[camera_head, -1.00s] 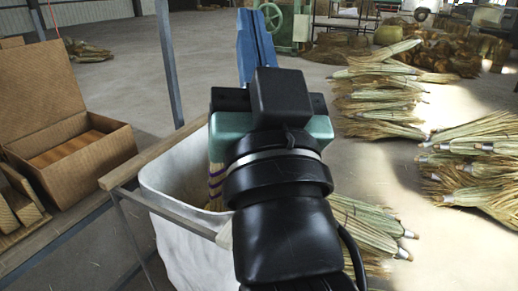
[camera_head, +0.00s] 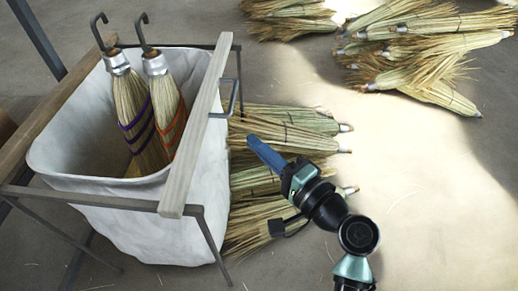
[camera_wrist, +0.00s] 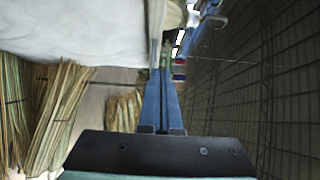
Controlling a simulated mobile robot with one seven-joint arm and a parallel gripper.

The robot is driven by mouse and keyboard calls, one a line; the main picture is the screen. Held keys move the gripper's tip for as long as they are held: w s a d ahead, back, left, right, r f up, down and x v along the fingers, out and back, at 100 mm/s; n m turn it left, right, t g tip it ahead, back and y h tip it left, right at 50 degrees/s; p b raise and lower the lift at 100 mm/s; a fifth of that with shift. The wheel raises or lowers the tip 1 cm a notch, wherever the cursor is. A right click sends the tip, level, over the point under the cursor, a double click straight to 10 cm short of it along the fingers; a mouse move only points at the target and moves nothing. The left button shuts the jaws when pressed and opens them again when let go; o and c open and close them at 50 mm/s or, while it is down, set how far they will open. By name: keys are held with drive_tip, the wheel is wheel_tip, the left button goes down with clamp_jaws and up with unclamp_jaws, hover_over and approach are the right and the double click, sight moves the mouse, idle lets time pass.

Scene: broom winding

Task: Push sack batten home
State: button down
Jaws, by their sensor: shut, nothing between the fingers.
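A pale wooden batten (camera_head: 196,130) runs along the right rim of a white sack (camera_head: 110,215) in the head view. Its near end sticks out past the front metal rail. A bent metal handle (camera_head: 233,97) is on its right side. My gripper (camera_head: 252,141) is shut and empty, to the right of the sack and apart from the batten in the picture. Its blue fingers (camera_wrist: 162,85) lie together in the wrist view, with the sack (camera_wrist: 70,30) at upper left. Whether the fingertips touch anything cannot be told.
Two hooked brooms (camera_head: 132,105) stand in the sack. A darker wooden rail (camera_head: 60,110) runs along its left side. Broom bundles (camera_head: 290,125) lie on the floor behind and beneath my gripper, with more piles (camera_head: 430,55) at upper right.

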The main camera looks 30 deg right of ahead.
drive_tip(key=b, duration=0.2)
approach(206, 116)
drive_tip(key=w+d, duration=0.2)
drive_tip(key=w, duration=0.1)
drive_tip(key=shift+w+a+f, duration=0.15)
drive_tip(key=shift+w+a, duration=0.95)
drive_tip(key=shift+a, duration=0.1)
drive_tip(key=shift+w+a, duration=0.25)
drive_tip(key=shift+a, duration=0.1)
drive_tip(key=w+a+p, duration=0.3)
drive_tip(key=w+a, duration=0.4)
drive_tip(key=a, duration=0.3)
drive_tip(key=shift+a, duration=0.2)
drive_tip(key=shift+s, duration=0.1)
